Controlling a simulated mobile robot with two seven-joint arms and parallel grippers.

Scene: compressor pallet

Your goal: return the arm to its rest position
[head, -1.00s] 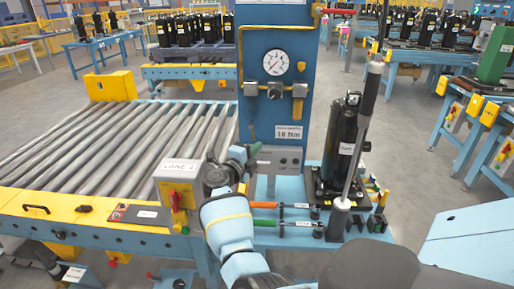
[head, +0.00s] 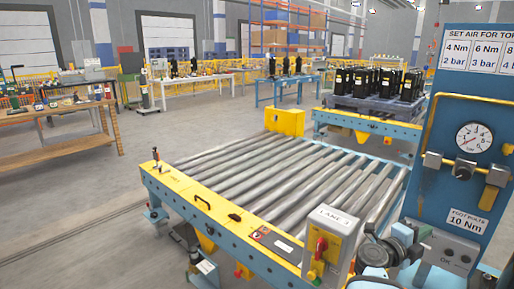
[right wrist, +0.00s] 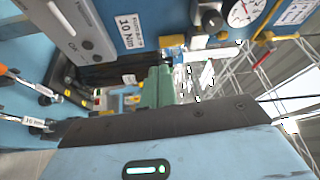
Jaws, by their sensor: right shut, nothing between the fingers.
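My right gripper (head: 398,243) is at the lower right of the head view, in front of the blue tool panel and just right of the LANE 3 control box. Its forearm drops out of the bottom edge. It is shut and empty. In the right wrist view, its light blue housing with a green light fills the bottom, and the grey-green shut fingers (right wrist: 158,88) rise behind a dark bar. My left gripper is not in view.
The blue panel (head: 455,190) with a gauge stands close to the right gripper. The LANE 3 box (head: 325,235) is beside it. A roller conveyor (head: 270,180) fills the middle. In the right wrist view, tools with orange and green handles (right wrist: 20,80) lie at the left. Open floor (head: 70,200) lies left.

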